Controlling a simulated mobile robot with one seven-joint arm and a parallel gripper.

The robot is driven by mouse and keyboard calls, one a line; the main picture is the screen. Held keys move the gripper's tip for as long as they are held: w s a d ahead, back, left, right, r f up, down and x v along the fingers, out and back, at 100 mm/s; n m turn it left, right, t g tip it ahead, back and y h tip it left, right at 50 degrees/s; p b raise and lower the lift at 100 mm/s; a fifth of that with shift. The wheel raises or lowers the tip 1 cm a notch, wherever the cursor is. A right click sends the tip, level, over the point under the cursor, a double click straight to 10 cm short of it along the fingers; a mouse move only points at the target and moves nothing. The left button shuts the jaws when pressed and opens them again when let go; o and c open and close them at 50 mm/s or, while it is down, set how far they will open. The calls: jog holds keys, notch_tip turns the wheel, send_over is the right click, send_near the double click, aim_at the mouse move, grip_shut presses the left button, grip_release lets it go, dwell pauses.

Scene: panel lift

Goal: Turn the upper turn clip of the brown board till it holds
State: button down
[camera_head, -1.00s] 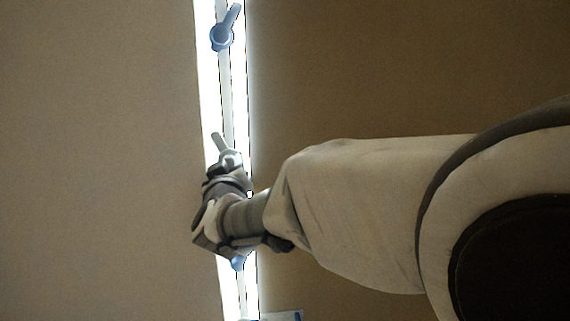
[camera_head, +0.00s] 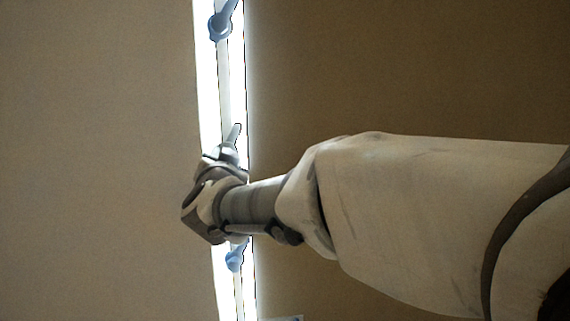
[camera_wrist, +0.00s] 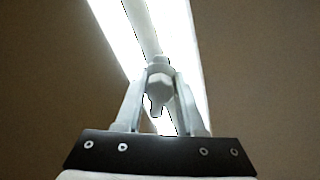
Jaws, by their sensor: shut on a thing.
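My gripper (camera_head: 226,155) is at the bright vertical gap between two panels and is shut on a pale grey turn clip (camera_head: 235,133). The clip's lever shows above the fingers in the head view, pointing up and slightly right. In the wrist view both fingers of my gripper (camera_wrist: 160,88) stand on either side of the clip (camera_wrist: 159,84), with its narrow end pointing down between them. The brown board (camera_head: 400,80) fills the right of the head view; a lighter panel (camera_head: 90,160) fills the left. My wrist hides the gap just below the clip.
A blue clip (camera_head: 220,25) sits higher on the pale bar (camera_head: 224,85) in the gap. Another blue clip (camera_head: 235,259) shows below my wrist. A small pale object shows at the bottom edge, mostly cut off. The panel faces are otherwise bare.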

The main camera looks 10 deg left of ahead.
jog(key=m+b, duration=0.3)
jog(key=m, duration=0.3)
jog(key=shift+f, duration=0.1)
jog(key=m+b, duration=0.1)
jog(key=m, duration=0.2)
jog(key=m+b, duration=0.2)
jog(key=m, duration=0.2)
jog(key=shift+a+r, duration=0.1)
jog(key=shift+r, duration=0.1)
jog(key=shift+b, duration=0.3)
jog(key=c, duration=0.8)
grip_release()
jog(key=shift+s, duration=0.15)
